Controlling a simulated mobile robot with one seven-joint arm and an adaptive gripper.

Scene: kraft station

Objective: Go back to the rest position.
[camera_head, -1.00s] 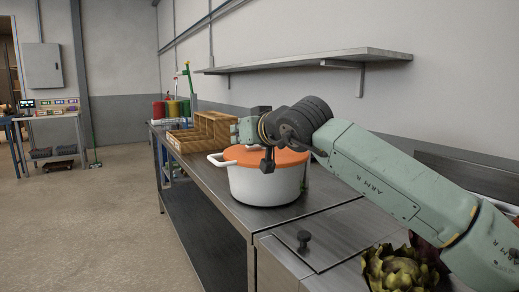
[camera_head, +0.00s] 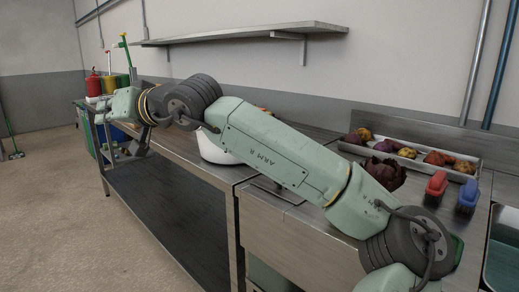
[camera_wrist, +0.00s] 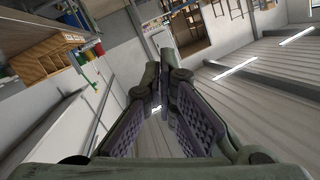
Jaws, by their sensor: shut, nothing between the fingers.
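My arm stretches across the head view from lower right to upper left. My gripper (camera_head: 128,152) is at its far left end, beyond the table's front edge and clear of the pot. In the wrist view my gripper (camera_wrist: 158,98) shows two ridged fingers that meet at the tips, shut with nothing between them.
A steel table (camera_head: 192,160) runs under my arm, with a shelf (camera_head: 240,34) above. At right are a vegetable tray (camera_head: 478,175), a dark leafy vegetable (camera_head: 385,173), a red brush (camera_head: 437,186) and a blue brush (camera_head: 468,196). Open floor (camera_head: 60,210) lies left.

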